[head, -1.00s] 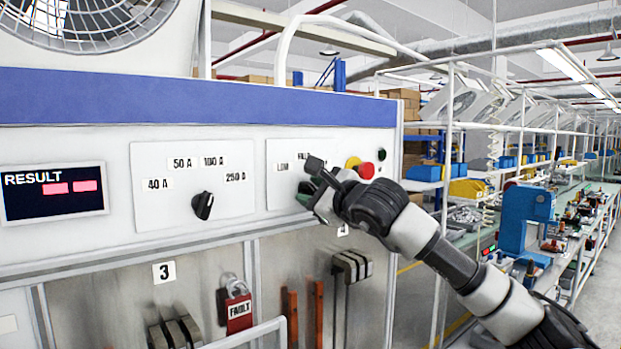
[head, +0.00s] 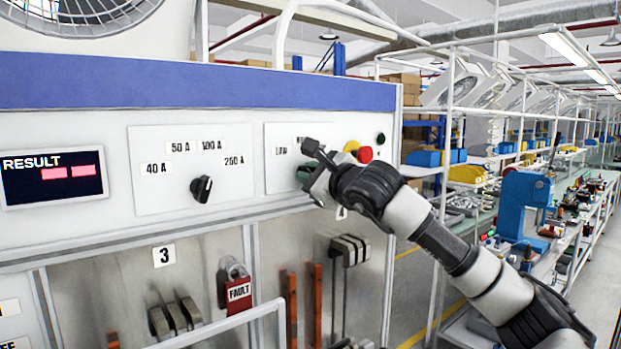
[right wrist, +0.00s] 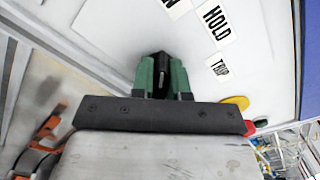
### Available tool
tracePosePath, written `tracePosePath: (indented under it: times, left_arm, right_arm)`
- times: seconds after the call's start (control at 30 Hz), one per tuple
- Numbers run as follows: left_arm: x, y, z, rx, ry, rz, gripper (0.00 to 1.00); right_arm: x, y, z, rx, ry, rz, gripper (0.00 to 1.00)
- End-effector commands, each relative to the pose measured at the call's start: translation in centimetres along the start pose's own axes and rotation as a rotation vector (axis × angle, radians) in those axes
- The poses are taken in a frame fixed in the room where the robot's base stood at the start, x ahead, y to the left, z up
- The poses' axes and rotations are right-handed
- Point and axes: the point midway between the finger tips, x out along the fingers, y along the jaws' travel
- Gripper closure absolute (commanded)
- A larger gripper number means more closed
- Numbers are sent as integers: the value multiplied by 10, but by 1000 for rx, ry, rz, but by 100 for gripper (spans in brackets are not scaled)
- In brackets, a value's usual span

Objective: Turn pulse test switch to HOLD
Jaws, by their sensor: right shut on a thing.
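The pulse test switch is a small black knob (right wrist: 160,70) on the white panel, seen in the right wrist view. My right gripper (right wrist: 160,80) has its green fingers shut on both sides of it. The labels HOLD (right wrist: 216,22) and TRIP (right wrist: 220,67) stand to the right of the knob in that view. In the head view my right gripper (head: 309,172) is at the right-hand white plate (head: 277,172), where it hides the knob and part of the lettering. I cannot tell exactly where the knob points. My left gripper is not in view.
Left of the gripper is a black dial (head: 201,189) with amp labels. A yellow button (head: 351,146) and a red button (head: 365,155) sit close to the right. Below hang a red FAULT padlock (head: 238,291) and a white rail (head: 222,325).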

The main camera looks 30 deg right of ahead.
Motion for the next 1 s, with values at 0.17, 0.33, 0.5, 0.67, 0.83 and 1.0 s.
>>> tracePosePath:
  times: [0.17,0.33,0.5,0.67,0.83,1.0]
  left_arm:
    - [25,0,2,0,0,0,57]
    - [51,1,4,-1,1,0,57]
    - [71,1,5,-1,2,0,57]
    - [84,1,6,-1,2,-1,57]
    - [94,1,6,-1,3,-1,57]
    - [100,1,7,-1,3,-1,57]
  right_arm:
    - [0,5,-4,84,-4,1,100]
    - [0,6,-5,210,-5,1,100]
    - [0,5,-3,357,-5,2,100]
    - [0,4,-3,486,-2,2,100]
    - [0,2,-2,603,-1,2,100]
    - [0,1,-1,688,-1,2,100]
